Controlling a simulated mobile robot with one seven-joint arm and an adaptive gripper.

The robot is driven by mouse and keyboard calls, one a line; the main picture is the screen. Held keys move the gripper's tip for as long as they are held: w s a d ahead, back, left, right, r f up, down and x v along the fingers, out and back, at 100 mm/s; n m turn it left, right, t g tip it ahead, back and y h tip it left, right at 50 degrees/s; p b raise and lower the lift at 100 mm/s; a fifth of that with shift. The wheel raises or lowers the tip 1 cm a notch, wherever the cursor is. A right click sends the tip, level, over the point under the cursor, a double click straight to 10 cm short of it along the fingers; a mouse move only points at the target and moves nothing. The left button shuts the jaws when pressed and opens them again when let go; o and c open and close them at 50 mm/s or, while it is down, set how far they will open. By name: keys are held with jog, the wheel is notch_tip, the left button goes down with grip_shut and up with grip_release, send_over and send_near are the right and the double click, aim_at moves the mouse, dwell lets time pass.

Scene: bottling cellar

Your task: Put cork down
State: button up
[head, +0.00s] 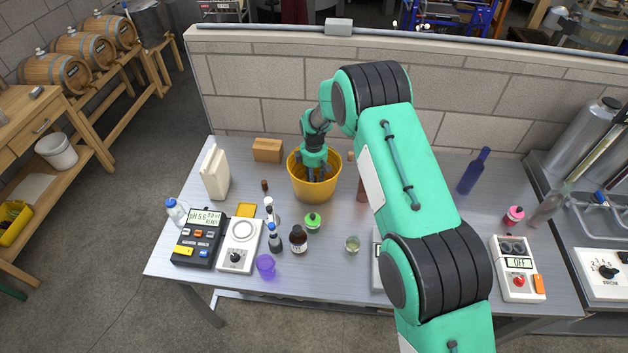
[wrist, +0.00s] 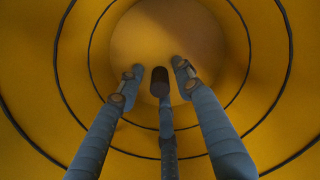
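My gripper (head: 315,175) reaches down inside a yellow bucket (head: 299,191) on the metal table. In the wrist view my three fingers (wrist: 157,85) point at the bucket's round floor (wrist: 160,32). A dark brown cork (wrist: 160,81) shows between the fingertips. Gaps show between it and the left and right fingers, so the gripper looks open. The lower finger's tip is hidden behind the cork's near end or meets it; I cannot tell which. Whether the cork rests on the floor is also unclear. The head view does not show this cork, as the bucket and gripper hide it.
A small brown cork-like piece (head: 264,185) stands left of the bucket, and a wooden block (head: 267,150) behind it. A white container (head: 215,173), a pH meter (head: 197,238), a brown bottle (head: 298,240) and a green-capped bottle (head: 312,223) stand around. My arm covers the table's middle right.

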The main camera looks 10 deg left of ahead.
jog(key=shift+r, duration=0.15)
notch_tip(320, 180, up, 12)
dwell(0.6)
dwell(0.7)
